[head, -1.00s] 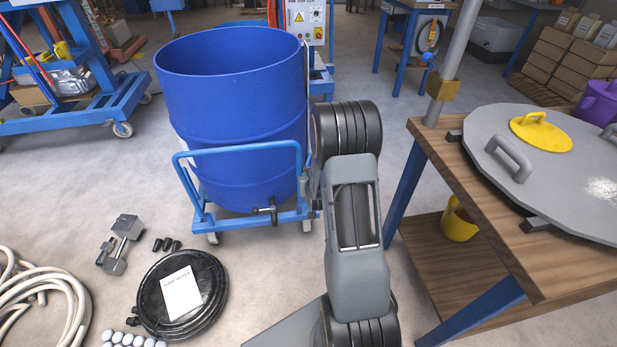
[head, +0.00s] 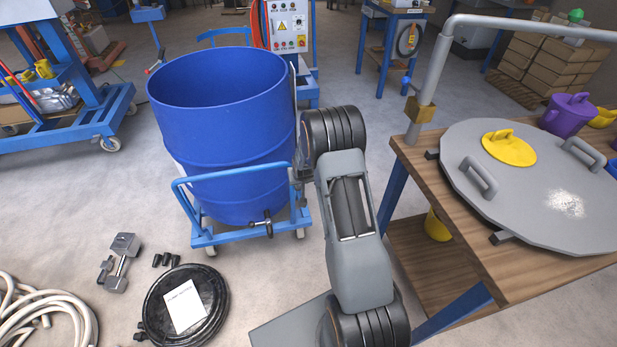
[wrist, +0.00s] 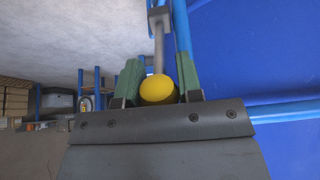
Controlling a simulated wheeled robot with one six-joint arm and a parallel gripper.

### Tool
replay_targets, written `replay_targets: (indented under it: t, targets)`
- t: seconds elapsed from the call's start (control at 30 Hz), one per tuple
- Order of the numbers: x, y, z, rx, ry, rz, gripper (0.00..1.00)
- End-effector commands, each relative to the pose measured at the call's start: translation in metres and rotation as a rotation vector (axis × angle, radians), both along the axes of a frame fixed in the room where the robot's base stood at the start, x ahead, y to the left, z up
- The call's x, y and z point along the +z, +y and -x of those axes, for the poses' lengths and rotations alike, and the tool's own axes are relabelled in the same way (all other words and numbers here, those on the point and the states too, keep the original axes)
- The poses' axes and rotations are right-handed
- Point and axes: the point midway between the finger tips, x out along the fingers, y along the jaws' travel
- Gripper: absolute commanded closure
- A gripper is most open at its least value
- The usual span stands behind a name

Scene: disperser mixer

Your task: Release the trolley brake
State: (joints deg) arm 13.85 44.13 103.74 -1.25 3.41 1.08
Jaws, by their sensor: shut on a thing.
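The blue trolley (head: 196,238) stands on the floor with a large blue drum (head: 220,120) upright on it. In the wrist view a grey lever (wrist: 159,50) with a yellow ball knob (wrist: 157,89) lies beside a blue trolley tube (wrist: 182,35). I take this lever for the brake. My gripper (wrist: 159,82) is shut on the yellow knob, with a green finger on each side. In the head view my arm stands at the drum's right side and hides the knob; the gripper is not clear there.
A wooden workbench (head: 431,171) with a grey round lid (head: 535,205) stands close on the right. A black hose coil (head: 215,290), grey metal parts (head: 124,243) and a pale hose (head: 80,308) lie on the floor at front left. A control cabinet (head: 290,25) stands behind.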

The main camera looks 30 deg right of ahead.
Motion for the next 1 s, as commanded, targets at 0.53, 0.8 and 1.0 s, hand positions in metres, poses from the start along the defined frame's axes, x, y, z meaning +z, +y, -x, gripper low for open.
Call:
replay_targets:
  t: [0.53,0.8,1.0]
  targets:
    - [0.0025,0.01,-0.0061,0.019,0.025,-0.008,1.0]
    - [0.0021,0.0099,-0.0054,0.019,0.027,-0.008,0.47]
    - [0.0018,0.0101,-0.0052,0.019,0.028,-0.008,0.41]
